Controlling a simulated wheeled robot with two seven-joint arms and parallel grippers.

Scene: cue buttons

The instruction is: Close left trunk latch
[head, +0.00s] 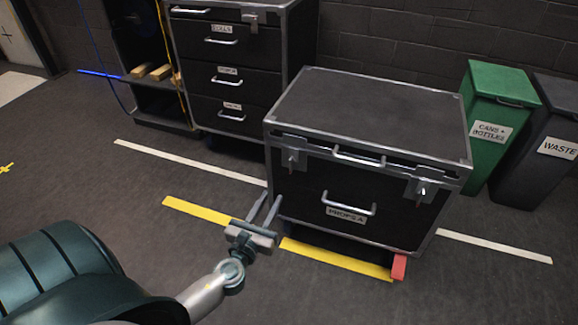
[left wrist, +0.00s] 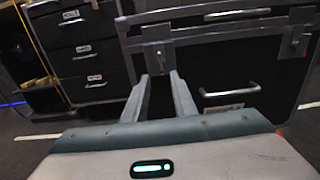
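The trunk (head: 375,108) is a black case with silver edges, standing on the floor with its lid down. Its left latch (head: 291,158) is a small metal plate near the front left corner, and it also shows in the left wrist view (left wrist: 158,52). The right latch (head: 420,190) is on the same front face. I cannot tell for sure how either latch is set. My left gripper (head: 272,198) is open and empty, its two fingers apart. They point toward the trunk's left front, below the left latch; in the left wrist view the fingers (left wrist: 160,76) show too. My right gripper is out of view.
A trunk handle (head: 348,207) sticks out of the front face. A black drawer cabinet (head: 232,65) stands behind on the left. A green bin (head: 492,115) and a dark waste bin (head: 550,140) stand on the right.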

